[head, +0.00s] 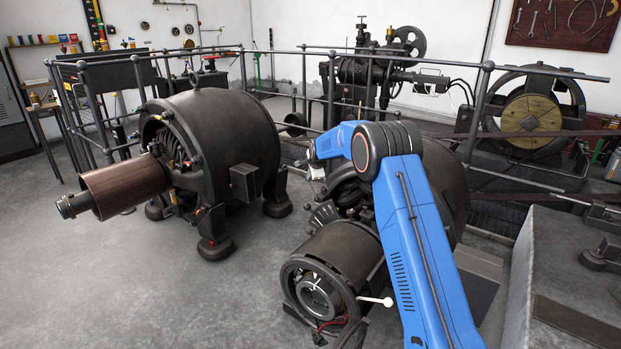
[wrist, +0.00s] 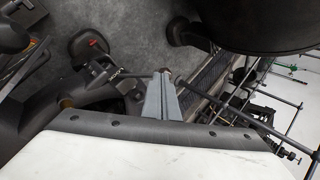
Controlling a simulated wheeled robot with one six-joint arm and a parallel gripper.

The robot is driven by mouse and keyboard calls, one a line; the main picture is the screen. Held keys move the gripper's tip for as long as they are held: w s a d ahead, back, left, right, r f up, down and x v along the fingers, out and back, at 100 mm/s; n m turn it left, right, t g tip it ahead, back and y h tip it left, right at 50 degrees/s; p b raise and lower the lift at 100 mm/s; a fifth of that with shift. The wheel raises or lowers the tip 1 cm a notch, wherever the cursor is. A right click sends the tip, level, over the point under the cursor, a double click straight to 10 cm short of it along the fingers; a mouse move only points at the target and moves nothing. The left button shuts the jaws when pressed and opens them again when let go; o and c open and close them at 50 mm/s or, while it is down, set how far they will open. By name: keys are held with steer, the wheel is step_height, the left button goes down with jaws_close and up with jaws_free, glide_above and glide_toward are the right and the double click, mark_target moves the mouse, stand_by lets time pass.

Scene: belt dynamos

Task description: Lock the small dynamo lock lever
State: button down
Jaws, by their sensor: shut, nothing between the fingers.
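My gripper (wrist: 165,75) is shut and empty in the wrist view, its grey fingers together. Its tips overlap the end of a dark rod with a small brownish end (wrist: 163,71); I cannot tell whether they touch, or whether this rod is the lock lever. In the head view my blue arm reaches over the right-hand dynamo (head: 345,250), and the fingers are not clear there. A thin lever with a white knob (head: 388,302) sticks out at the front of this dynamo. Parts of the dynamo are hidden behind my arm.
Another dynamo (head: 225,140) with a brown pulley (head: 122,187) stands to the left. Metal railings (head: 340,52) run behind both dynamos. A grey block (head: 560,265) stands at the right. The floor at the front left (head: 100,290) is clear.

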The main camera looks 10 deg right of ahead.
steer(key=shift+w+a+f, duration=0.3)
steer(key=shift+w+a, duration=0.45)
steer(key=shift+s+d, duration=0.1)
steer(key=shift+d, duration=0.05)
